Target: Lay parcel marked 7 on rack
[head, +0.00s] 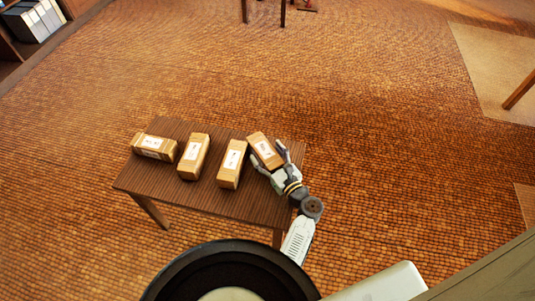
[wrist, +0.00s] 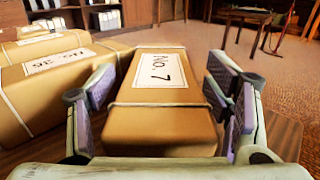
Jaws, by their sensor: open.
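The parcel marked 7 (wrist: 160,110) is a brown box tied with string. Its white label reads "No. 7" in the wrist view. In the head view this parcel (head: 262,147) is the rightmost on the small wooden table (head: 240,205). My gripper (wrist: 170,95) is open, with one finger on each side of the parcel and small gaps to it. My gripper also shows at the table's right end in the head view (head: 269,165). I cannot make out the rack in either view.
Three more labelled parcels lie on the table to the left: a near one (head: 231,165), a middle one (head: 193,156) and a far-left one (head: 153,147). Open floor (head: 390,130) lies right of the table.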

